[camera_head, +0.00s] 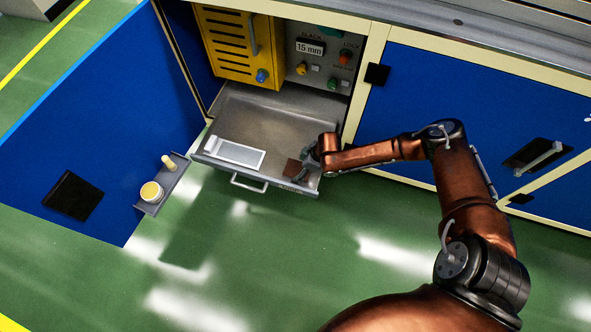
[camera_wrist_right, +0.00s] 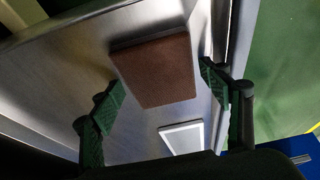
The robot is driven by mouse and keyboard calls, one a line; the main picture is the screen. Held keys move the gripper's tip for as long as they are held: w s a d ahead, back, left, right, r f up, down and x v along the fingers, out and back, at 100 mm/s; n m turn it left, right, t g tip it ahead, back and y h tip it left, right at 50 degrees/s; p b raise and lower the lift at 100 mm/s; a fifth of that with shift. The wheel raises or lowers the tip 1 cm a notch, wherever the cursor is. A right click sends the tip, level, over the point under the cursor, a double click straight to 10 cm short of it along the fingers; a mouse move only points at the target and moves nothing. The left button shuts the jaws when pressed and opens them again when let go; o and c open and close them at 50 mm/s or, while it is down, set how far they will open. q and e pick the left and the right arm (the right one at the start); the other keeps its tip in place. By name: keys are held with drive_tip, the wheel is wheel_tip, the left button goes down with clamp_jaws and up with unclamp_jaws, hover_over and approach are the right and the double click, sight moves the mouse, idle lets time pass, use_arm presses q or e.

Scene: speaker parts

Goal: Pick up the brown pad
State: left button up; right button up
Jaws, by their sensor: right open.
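The brown pad (camera_head: 292,168) lies flat in the open metal drawer, near its front right corner. In the right wrist view the brown pad (camera_wrist_right: 156,72) is a brown block with a dark edge, between and beyond the two fingers. My right gripper (camera_head: 308,166) is at the pad's right side in the head view, partly hiding the drawer corner. In the wrist view my right gripper (camera_wrist_right: 160,90) is open, with green-faced fingers apart on both sides and nothing held. I cannot tell whether a finger touches the pad. My left gripper is not in view.
A white-framed flat piece (camera_head: 235,152) lies in the drawer (camera_head: 262,125) left of the pad. The drawer's front wall and handle (camera_head: 249,184) face the floor. A blue door (camera_head: 100,120) stands open at left, with a small shelf (camera_head: 165,185) holding a yellow jar.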

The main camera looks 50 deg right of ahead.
drive_tip(key=shift+c, duration=0.3)
drive_tip(key=c, duration=0.7)
drive_tip(key=shift+c, duration=0.2)
drive_tip(key=shift+r, duration=0.2)
